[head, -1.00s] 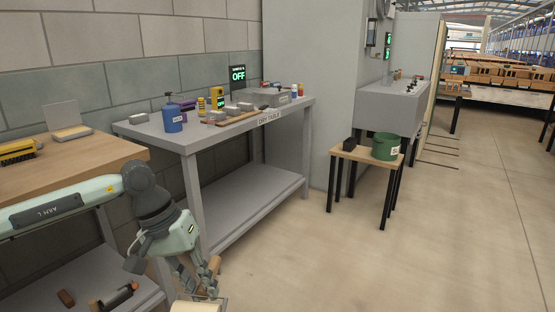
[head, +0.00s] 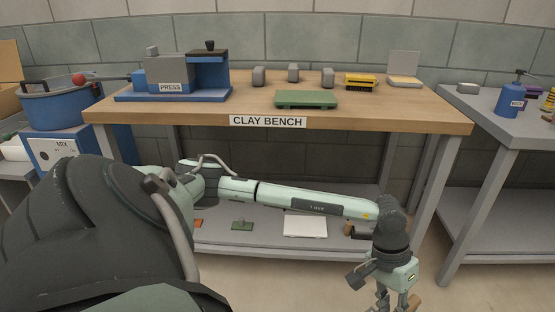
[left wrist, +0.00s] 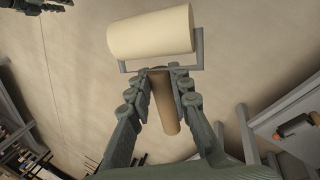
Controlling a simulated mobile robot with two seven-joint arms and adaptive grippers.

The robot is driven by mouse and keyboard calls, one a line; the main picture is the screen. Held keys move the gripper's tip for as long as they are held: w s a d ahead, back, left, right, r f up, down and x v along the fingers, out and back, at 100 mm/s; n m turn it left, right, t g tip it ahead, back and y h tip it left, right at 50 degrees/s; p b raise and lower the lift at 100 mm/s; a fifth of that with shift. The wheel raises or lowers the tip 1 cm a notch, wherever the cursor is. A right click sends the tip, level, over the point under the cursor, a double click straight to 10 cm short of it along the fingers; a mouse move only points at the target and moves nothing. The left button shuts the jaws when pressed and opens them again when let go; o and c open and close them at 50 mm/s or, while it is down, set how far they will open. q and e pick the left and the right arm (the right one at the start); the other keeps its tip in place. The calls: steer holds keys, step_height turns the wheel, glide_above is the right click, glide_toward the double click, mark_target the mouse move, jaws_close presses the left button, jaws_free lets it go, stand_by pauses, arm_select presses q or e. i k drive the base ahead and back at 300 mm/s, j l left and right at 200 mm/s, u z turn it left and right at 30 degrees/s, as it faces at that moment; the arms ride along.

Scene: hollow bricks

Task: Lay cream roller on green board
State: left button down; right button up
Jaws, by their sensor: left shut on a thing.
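The cream roller (left wrist: 150,33) shows in the left wrist view, in a grey frame with a brown handle (left wrist: 165,108). My left gripper (left wrist: 160,85) is shut on this handle, the roller lying beyond the fingertips. In the head view my left gripper (head: 392,300) hangs at the bottom right, in front of the bench and below its top; the roller is out of that picture. The green board (head: 306,98) lies flat and bare on the clay bench, near its front edge. A dark green jointed part at the left wrist view's top left looks like my right gripper (left wrist: 38,5), cut off.
A grey table (head: 485,112) stands right. The lower shelf (head: 265,240) holds small items, including a white board (head: 305,226).

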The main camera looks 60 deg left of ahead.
mark_target(311, 96)
steer(key=i+u, duration=0.15)
steer(key=u, duration=0.25)
steer(key=i+l+u, duration=0.1)
steer(key=u, duration=0.3)
steer(key=i+l+u, duration=0.15)
steer(key=u, duration=0.3)
steer(key=i+l+u, duration=0.15)
steer(key=i+l, duration=0.15)
steer(key=l, duration=0.15)
steer(key=i+l+u, duration=0.15)
steer(key=i+l, duration=0.15)
steer(key=l, duration=0.15)
